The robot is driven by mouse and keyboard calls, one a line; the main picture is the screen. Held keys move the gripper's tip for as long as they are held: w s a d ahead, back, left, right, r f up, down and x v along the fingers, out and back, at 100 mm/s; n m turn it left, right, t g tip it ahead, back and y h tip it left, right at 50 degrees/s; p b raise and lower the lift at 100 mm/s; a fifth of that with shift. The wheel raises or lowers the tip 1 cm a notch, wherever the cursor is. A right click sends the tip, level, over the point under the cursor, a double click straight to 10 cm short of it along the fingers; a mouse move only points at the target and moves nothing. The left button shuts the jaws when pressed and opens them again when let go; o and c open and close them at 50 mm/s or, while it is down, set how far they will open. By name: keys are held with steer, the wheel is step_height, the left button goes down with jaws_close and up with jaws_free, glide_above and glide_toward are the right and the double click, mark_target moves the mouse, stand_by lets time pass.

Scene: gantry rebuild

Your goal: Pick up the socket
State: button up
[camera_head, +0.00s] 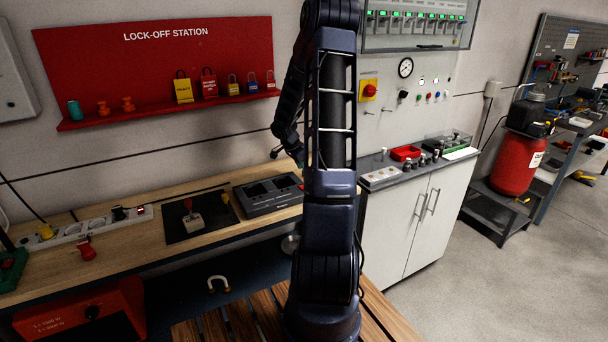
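I cannot tell for certain which thing is the socket. Several small dark and metal cylinders (423,161) stand on the grey cabinet top right of my arm, and they may be sockets. A white power strip (75,232) with several outlets and plugs lies on the wooden bench at the left. My arm stands upright in the middle of the view. My gripper (284,152) is mostly hidden behind it, over the back of the bench. Its fingers are too small and covered to read, and I see nothing held.
The wooden bench (150,262) carries a black mat (222,220) and a grey case (262,198). A red lock-off board (160,55) hangs above. On the cabinet (408,222) are a white-topped block (380,176) and a red tray (405,153). A red tank (517,165) stands right; floor before the cabinet is clear.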

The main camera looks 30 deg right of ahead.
steer(key=shift+d+f, duration=0.2)
steer(key=shift+f, duration=0.4)
steer(key=shift+c, duration=0.4)
jaws_close()
steer(key=shift+r, duration=0.1)
